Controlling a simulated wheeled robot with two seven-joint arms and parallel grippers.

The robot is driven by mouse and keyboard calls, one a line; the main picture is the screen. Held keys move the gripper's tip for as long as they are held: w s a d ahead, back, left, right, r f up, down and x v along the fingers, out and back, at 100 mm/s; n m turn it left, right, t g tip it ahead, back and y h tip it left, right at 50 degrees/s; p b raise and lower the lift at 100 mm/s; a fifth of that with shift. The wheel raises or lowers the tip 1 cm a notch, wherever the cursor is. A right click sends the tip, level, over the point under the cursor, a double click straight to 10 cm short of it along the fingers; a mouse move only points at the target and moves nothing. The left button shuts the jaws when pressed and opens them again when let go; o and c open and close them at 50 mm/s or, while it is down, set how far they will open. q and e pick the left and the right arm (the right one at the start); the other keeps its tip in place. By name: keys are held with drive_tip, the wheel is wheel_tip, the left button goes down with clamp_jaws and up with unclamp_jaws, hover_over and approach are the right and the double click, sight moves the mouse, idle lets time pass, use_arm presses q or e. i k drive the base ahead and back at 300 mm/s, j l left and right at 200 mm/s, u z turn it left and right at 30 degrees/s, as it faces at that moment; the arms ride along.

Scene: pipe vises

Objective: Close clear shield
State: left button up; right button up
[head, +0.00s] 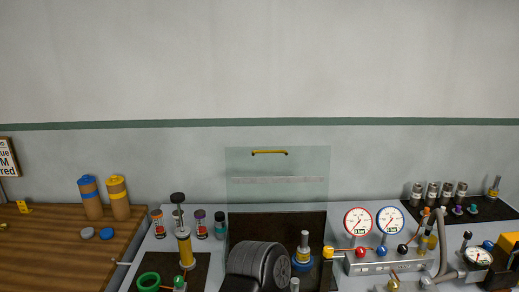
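The clear shield (278,165) stands upright at the back of the middle of the grey bench, in front of the wall. It is a see-through panel with a yellow handle (269,152) near its top edge and a pale strip (279,180) across it. A dark mat or recess (300,221) lies below and in front of the shield. A blue-based metal fitting (303,254) stands there.
A dark ribbed rounded form (258,262) covers part of the front centre. Gauges (358,221) on a metal manifold (385,264) stand to the right. Small bottles (201,224) and a yellow cylinder (186,250) stand left. A wooden table (60,240) is at far left.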

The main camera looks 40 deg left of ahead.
sight(303, 178)
drive_tip(key=j+z, duration=0.15)
drive_tip(key=j, duration=0.45)
drive_tip(key=k+j+z, duration=0.1)
drive_tip(key=j, duration=0.5)
drive_tip(key=j+z, duration=0.15)
drive_tip(key=j, duration=0.45)
drive_tip(key=k, duration=0.05)
